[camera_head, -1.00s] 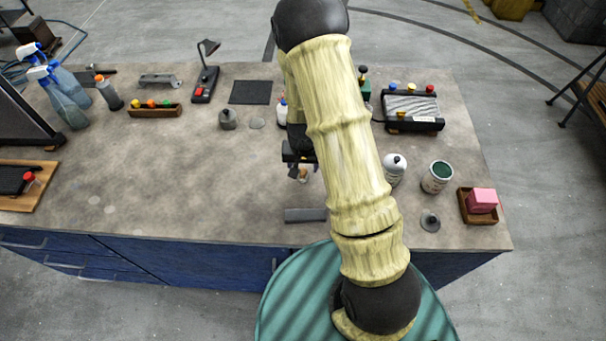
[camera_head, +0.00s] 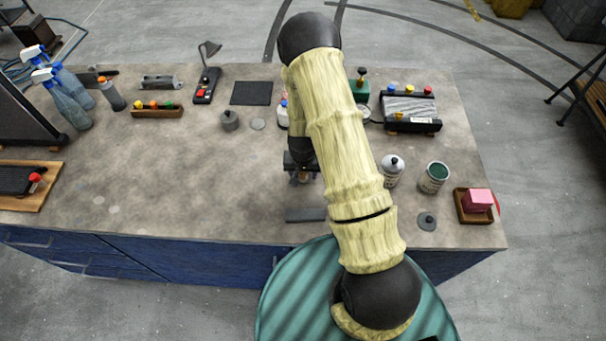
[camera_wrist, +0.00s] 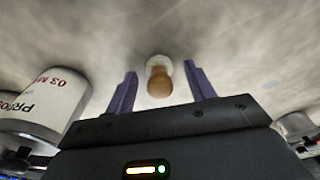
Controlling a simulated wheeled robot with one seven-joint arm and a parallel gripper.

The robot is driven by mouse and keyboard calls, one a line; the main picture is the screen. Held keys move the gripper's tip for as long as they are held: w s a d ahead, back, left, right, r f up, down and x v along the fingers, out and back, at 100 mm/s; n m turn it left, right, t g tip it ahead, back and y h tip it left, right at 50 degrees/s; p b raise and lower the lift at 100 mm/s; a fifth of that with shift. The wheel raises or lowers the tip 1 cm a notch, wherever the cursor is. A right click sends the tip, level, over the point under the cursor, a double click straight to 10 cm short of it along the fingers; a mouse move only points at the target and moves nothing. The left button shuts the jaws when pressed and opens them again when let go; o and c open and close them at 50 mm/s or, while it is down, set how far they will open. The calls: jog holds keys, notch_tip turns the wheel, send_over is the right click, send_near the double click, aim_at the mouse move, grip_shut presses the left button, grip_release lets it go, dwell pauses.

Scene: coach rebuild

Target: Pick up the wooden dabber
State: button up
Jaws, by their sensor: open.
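The wooden dabber (camera_wrist: 160,82) has a rounded brown wooden handle and a pale base. In the wrist view it stands upright on the bench, between and just beyond the two purple fingertips of my gripper (camera_wrist: 160,80). The fingers are spread, with a gap on each side of the dabber. In the head view my gripper (camera_head: 301,172) is low over the middle of the bench, partly hidden by my arm. A small brown part of the dabber (camera_head: 303,176) shows beneath it there.
A white lettered can (camera_wrist: 40,105) stands left in the wrist view. On the bench (camera_head: 190,190), a dark flat block (camera_head: 305,214) lies nearer me. A white can (camera_head: 393,171), a green-topped tin (camera_head: 434,177) and a pink block in a tray (camera_head: 477,200) stand right. The left-centre is clear.

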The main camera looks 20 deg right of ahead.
jog(key=shift+c, duration=0.4)
jog(key=c, duration=0.9)
jog(key=shift+c, duration=0.2)
jog(key=shift+r, duration=0.1)
jog(key=shift+w+r+b, duration=0.1)
jog(key=shift+r+b, duration=0.25)
jog(key=shift+r, duration=0.15)
notch_tip(320, 180, up, 9)
jog(key=shift+f+b, duration=0.1)
jog(key=shift+b, duration=1)
jog(key=o, duration=0.4)
jog(key=c, duration=0.3)
